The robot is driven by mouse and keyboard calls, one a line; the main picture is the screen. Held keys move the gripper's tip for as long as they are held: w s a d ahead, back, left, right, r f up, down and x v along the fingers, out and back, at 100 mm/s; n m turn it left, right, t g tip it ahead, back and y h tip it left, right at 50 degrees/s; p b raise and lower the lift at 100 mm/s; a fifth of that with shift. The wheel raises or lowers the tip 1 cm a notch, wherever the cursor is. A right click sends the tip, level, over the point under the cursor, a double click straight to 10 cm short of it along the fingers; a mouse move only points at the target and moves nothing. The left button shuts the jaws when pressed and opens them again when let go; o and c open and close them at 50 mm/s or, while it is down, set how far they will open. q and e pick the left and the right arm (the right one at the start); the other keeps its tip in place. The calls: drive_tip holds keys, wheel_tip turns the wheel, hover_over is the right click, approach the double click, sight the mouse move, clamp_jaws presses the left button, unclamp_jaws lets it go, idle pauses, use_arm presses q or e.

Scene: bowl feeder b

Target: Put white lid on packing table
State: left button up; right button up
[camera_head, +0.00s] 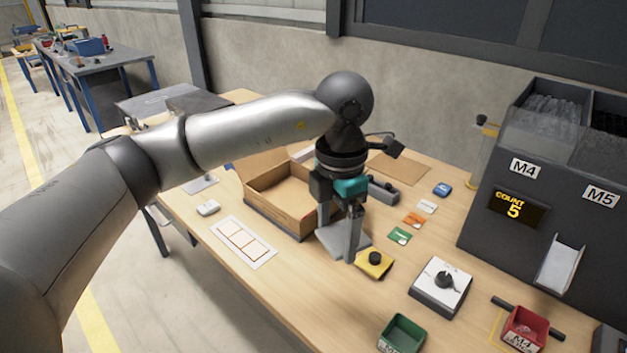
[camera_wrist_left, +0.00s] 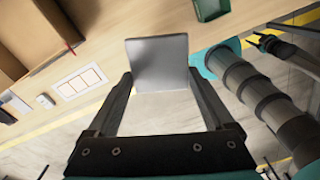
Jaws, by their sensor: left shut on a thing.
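The lid (camera_wrist_left: 158,62) is a flat, square plate that looks light grey. My left gripper (camera_head: 341,243) is shut on it, with one finger at each side in the left wrist view. In the head view the lid (camera_head: 330,238) shows partly behind the fingers, beside the open carton and above the wooden table (camera_head: 285,290). I cannot tell if it touches the table. I cannot tell which table is the packing table. My right gripper's teal body (camera_wrist_left: 216,62) shows in the left wrist view, with its fingers hidden.
An open cardboard carton (camera_head: 262,218) stands left of the lid. A yellow block with a black knob (camera_head: 374,263) is close on the right. A dial box (camera_head: 440,287), green bin (camera_head: 402,335) and red bin (camera_head: 525,328) lie further right. A blue-legged table (camera_head: 95,62) stands behind.

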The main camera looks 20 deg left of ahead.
use_arm(q)
drive_tip(key=n, duration=0.2)
drive_tip(key=w+n, duration=0.1)
drive_tip(key=n, duration=0.1)
drive_tip(key=b, duration=0.2)
hover_over(333, 307)
wheel_tip(333, 307, down, 16)
drive_tip(key=shift+r, duration=0.1)
drive_tip(key=shift+f, duration=2.1)
drive_tip(key=shift+b, duration=0.35)
drive_tip(key=shift+f, duration=0.25)
drive_tip(key=o, duration=1.1)
drive_tip(key=shift+r, duration=0.1)
drive_tip(key=shift+r, duration=0.1)
